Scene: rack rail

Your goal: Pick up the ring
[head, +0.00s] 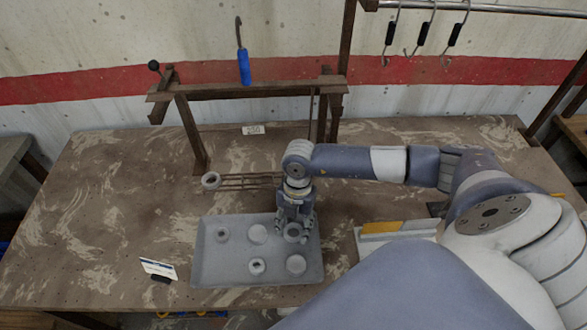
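My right gripper (294,234) points down over the right part of a grey tray (208,262). A round grey ring-like piece (293,230) shows between its fingers. I cannot tell whether the fingers touch it or stand apart from it. Other round pieces lie in the tray: one with a dark centre (222,235) at the back left, another with a dark centre (257,267) at the front, and two plain pale discs (257,233) (295,264). Another grey ring (211,181) is at the left end of thin dark rods behind the tray. My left gripper is not in view.
A brown wooden frame (250,92) with a blue-handled hook (243,66) stands behind the tray. A small card (158,268) stands at the tray's left. A white and yellow item (385,232) lies at the right. The table's left side is clear.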

